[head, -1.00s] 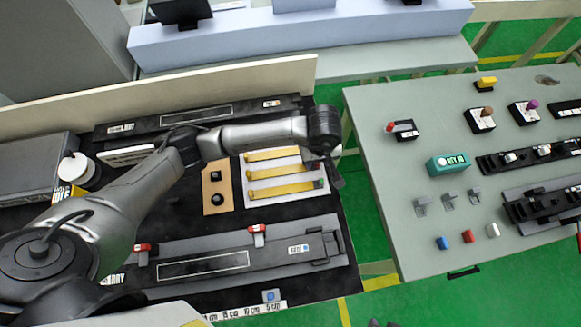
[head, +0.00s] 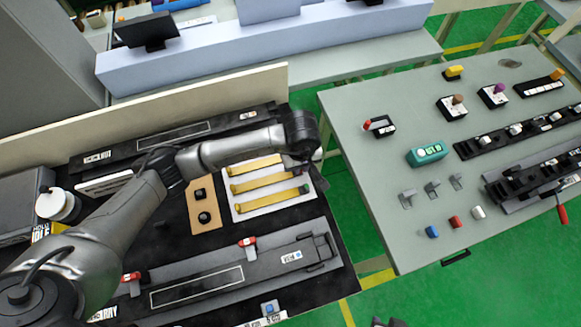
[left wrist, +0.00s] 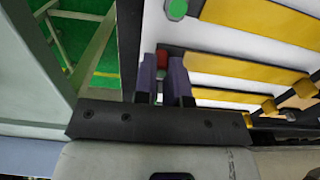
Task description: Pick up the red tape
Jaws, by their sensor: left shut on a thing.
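A small red piece, seemingly the red tape (left wrist: 161,57), shows between the two dark fingers of my left gripper (left wrist: 161,80) in the left wrist view. The left gripper is shut on it, beside the right end of a white board with yellow strips. In the head view this gripper (head: 308,172) hangs at that end, and the tape is hidden there. A green piece (left wrist: 177,9) sits on the board near the fingers. Whether the tape still touches the board cannot be told. My right gripper does not show clearly in either view.
The white board (head: 243,187) bears several yellow strips (head: 263,187). A brown plate with two black knobs (head: 202,205) lies to its left. A long grey tray (head: 215,281) lies in front. Across a green floor gap stands a grey-green table (head: 370,190) with switches and blocks.

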